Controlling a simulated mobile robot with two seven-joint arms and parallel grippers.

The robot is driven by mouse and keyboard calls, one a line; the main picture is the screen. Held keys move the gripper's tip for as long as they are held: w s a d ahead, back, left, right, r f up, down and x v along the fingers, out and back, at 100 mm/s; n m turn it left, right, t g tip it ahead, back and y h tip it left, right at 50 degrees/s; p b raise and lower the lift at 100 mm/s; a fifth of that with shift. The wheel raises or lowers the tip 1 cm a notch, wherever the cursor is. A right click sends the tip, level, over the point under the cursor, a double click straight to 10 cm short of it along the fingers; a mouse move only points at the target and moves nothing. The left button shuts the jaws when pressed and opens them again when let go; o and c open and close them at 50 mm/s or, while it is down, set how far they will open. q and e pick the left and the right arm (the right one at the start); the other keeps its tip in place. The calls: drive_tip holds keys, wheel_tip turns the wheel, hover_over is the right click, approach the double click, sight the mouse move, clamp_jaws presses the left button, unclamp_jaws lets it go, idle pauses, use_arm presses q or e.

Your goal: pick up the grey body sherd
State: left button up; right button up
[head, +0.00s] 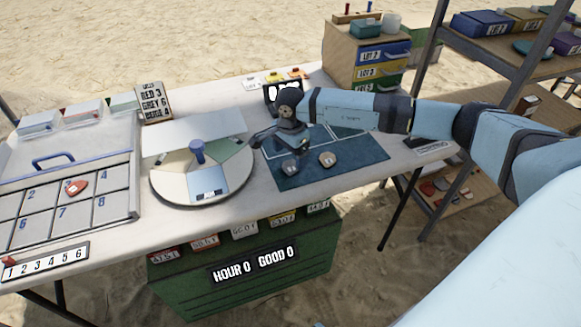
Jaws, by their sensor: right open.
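A grey sherd (290,166) lies on the dark teal mat (345,176) right of the turntable. A beige-brown sherd (327,159) lies just right of it on the same mat. My right gripper (280,143) is open, above the mat and just behind the grey sherd in the picture. Its jaws look empty, and it appears apart from the sherd, though the exact height is hard to tell. My left gripper is not in view.
A round turntable (170,188) with a blue knob stands left of the mat. A numbered tray (45,222) holding a red sherd (77,187) is farther left. A drawer cabinet (340,55) stands behind the mat. A green bin (190,285) is below the table's front edge.

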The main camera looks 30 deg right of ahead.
sight(290, 166)
wheel_tip(290, 166, down, 4)
drive_tip(key=shift+w, duration=0.1)
drive_tip(key=c, duration=1)
drive_tip(key=shift+r, duration=0.1)
wheel_tip(290, 166, up, 20)
drive_tip(key=shift+f+p, duration=0.1)
drive_tip(key=shift+p, duration=0.55)
